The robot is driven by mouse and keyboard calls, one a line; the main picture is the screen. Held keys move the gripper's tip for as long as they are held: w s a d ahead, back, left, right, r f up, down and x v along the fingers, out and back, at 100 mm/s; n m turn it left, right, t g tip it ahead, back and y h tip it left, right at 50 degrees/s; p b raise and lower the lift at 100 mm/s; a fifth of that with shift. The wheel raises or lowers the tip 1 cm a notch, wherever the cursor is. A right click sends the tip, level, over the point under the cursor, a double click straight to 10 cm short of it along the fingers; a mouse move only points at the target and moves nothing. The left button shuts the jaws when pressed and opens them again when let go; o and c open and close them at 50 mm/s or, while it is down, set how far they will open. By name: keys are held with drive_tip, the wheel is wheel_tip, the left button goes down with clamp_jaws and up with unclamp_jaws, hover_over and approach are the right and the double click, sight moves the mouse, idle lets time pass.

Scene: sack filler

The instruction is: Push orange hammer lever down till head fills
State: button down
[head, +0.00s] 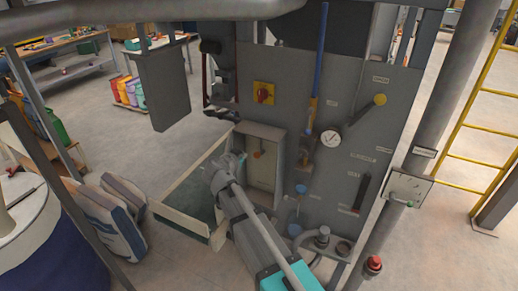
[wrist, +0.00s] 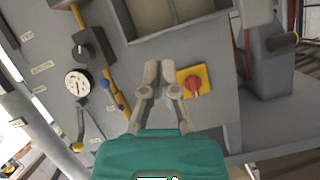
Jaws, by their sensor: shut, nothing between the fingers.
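A small orange lever-like piece (head: 258,154) shows inside the open grey box (head: 279,158) on the machine's front panel. It is too small for me to tell its exact shape or tilt. My gripper (head: 228,160) is in front of the box, to the left of and slightly below the orange piece in the head view, apparently apart from it. In the wrist view my gripper (wrist: 160,66) has its fingertips together, with nothing between them. The wrist view shows the box opening (wrist: 178,18) cut off at the top, and no orange piece in it.
A red switch on a yellow plate (head: 263,94) is above the box. A gauge (head: 330,138), a yellow-knobbed lever (head: 379,100) and a blue rod (head: 320,50) are to the right.

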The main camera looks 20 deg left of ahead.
drive_tip(key=shift+a, duration=0.1)
idle(0.3)
drive_tip(key=b, duration=0.8)
hover_over(258, 157)
drive_tip(key=d, duration=0.1)
wheel_tip(258, 157, down, 8)
drive_tip(key=shift+a+f+b, duration=0.25)
drive_tip(key=shift+f+b, duration=0.6)
drive_tip(key=shift+a+f+b, duration=0.25)
drive_tip(key=shift+f+b, duration=0.55)
drive_tip(key=shift+b, duration=0.05)
drive_tip(key=shift+d, duration=0.15)
drive_tip(key=shift+f, duration=0.15)
